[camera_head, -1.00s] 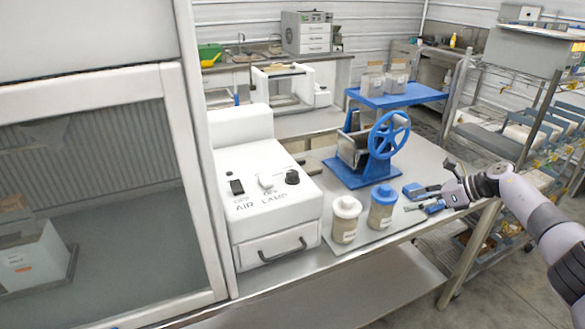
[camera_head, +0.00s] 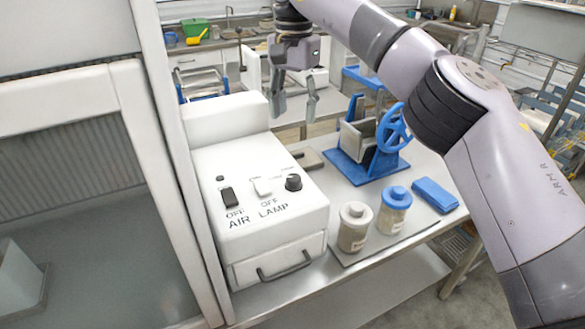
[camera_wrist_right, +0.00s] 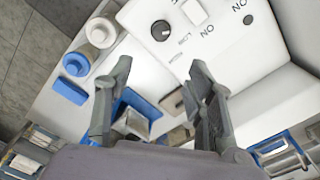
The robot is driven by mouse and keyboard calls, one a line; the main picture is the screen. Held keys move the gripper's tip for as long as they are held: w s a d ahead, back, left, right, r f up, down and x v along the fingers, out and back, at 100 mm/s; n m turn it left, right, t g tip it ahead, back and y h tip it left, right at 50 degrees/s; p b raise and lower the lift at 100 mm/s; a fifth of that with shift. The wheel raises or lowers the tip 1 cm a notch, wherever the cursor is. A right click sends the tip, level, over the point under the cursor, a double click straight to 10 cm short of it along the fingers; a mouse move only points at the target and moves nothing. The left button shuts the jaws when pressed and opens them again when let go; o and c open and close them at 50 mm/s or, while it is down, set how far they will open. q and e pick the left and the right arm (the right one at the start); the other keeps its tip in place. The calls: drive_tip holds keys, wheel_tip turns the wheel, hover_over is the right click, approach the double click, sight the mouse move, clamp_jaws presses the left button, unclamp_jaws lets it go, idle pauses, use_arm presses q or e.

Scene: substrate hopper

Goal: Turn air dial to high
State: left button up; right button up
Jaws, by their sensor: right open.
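The black round dial (camera_head: 293,182) sits at the right of the white control box's sloped top (camera_head: 270,215). It also shows at the top of the right wrist view (camera_wrist_right: 160,30); its print is too small to read. Left of it are a white rocker switch (camera_head: 262,187), above the word LAMP, and a black rocker switch (camera_head: 228,197), above AIR. My right gripper (camera_head: 294,112) hangs open and empty, fingers down, behind and above the dial in the head view. In the right wrist view its fingers (camera_wrist_right: 160,75) stand apart, not touching the dial. My left gripper is not in view.
A blue handwheel device (camera_head: 368,165) and a blue block (camera_head: 435,195) are further right. A framed glass enclosure (camera_head: 95,200) borders the left.

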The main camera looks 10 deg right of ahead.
wheel_tip(320, 180, down, 5)
drive_tip(key=p, duration=0.2)
hover_over(294, 177)
wheel_tip(294, 177, down, 7)
drive_tip(key=shift+f, duration=0.1)
wheel_tip(294, 177, down, 4)
drive_tip(key=shift+r, duration=0.2)
drive_tip(key=shift+f+p, duration=0.3)
drive_tip(key=shift+f, duration=0.15)
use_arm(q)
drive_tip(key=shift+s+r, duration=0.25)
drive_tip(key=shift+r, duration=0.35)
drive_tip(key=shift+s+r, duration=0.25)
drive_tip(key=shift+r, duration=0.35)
use_arm(e)
drive_tip(key=c, duration=1.2)
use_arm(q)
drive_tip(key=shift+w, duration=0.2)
use_arm(e)
drive_tip(key=shift+o, duration=0.2)
